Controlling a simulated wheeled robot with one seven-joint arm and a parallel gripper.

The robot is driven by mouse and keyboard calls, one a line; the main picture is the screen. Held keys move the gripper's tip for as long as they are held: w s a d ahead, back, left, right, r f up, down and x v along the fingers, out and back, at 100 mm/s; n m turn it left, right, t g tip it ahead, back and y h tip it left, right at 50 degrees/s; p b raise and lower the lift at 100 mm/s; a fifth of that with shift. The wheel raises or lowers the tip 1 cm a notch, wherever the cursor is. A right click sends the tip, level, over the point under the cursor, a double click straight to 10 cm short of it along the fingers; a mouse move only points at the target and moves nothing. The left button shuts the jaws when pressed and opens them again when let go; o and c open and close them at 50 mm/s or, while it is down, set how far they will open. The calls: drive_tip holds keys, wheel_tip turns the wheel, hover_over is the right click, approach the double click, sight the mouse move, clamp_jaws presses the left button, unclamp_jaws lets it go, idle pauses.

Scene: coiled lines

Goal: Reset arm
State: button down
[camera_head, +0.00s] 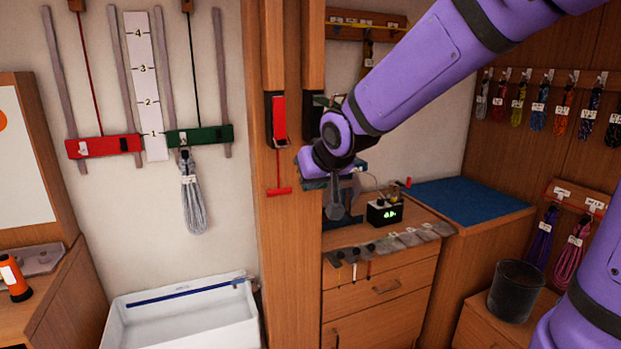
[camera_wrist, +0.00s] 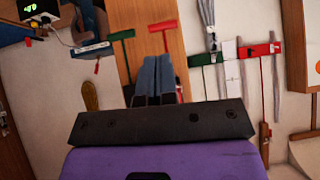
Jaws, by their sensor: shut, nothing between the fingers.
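My purple arm reaches in from the upper right in the head view and bends at a wrist joint in front of the wooden post (camera_head: 293,230). My gripper (camera_wrist: 157,60) shows in the wrist view as two blue-grey fingers side by side, shut with nothing between them.
A red slider (camera_head: 103,147) and a green slider (camera_head: 200,135), with a grey coil (camera_head: 193,205) hanging below, are on the left wall. A white tub (camera_head: 185,315) stands below. A small display box (camera_head: 384,212) sits on the drawer cabinet. A dark bin (camera_head: 517,290) stands at the right.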

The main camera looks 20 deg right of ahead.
drive_tip(key=s+d+r+g, duration=0.1)
drive_tip(key=s+d+g, duration=0.1)
drive_tip(key=s, duration=1.1)
drive_tip(key=s+d+r+g, duration=0.1)
drive_tip(key=s+d, duration=0.3)
drive_tip(key=s, duration=0.9)
drive_tip(key=shift+r+g+h, duration=0.4)
drive_tip(key=shift+r, duration=0.4)
